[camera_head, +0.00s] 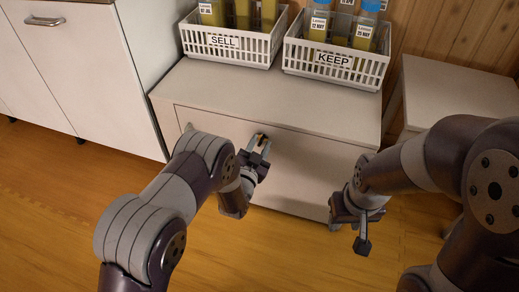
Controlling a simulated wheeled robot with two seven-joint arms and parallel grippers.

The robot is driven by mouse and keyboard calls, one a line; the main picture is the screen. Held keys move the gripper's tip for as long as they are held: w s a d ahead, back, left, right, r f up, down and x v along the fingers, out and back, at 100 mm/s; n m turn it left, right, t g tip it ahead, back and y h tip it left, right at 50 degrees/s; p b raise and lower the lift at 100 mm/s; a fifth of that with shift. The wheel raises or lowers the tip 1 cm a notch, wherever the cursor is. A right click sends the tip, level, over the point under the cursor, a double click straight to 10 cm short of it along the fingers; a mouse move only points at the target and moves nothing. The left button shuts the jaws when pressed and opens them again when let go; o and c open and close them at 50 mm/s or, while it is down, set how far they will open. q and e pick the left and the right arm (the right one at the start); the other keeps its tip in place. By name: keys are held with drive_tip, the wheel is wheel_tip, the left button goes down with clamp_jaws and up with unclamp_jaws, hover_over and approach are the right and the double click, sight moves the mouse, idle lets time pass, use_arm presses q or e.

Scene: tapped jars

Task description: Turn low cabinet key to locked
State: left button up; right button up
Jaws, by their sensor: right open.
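The low cabinet (310,165) stands ahead, with its pale front facing me. My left gripper (261,146) is at the upper part of that front, left of its middle. A small yellow and dark piece (262,138) shows at its fingertips, perhaps the key. The fingers cover most of it, so its turn angle and the lock are hidden. I cannot tell whether the fingers grip it or only stand around it. My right gripper (350,229) is open and empty, low in front of the cabinet's right end, pointing down.
A white SELL basket (228,51) and a white KEEP basket (333,66) with labelled jars stand on the cabinet top. A white cabinet (80,75) stands at left, a pale side table (455,88) at right. The wooden floor is clear.

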use_arm(q)
drive_tip(key=shift+w, duration=0.1)
clamp_jaws()
drive_tip(key=shift+r+n+p, duration=0.15)
drive_tip(key=shift+n+p, duration=0.15)
drive_tip(key=shift+n, duration=1)
drive_tip(key=shift+n+p, duration=0.35)
drive_tip(key=shift+n, duration=0.65)
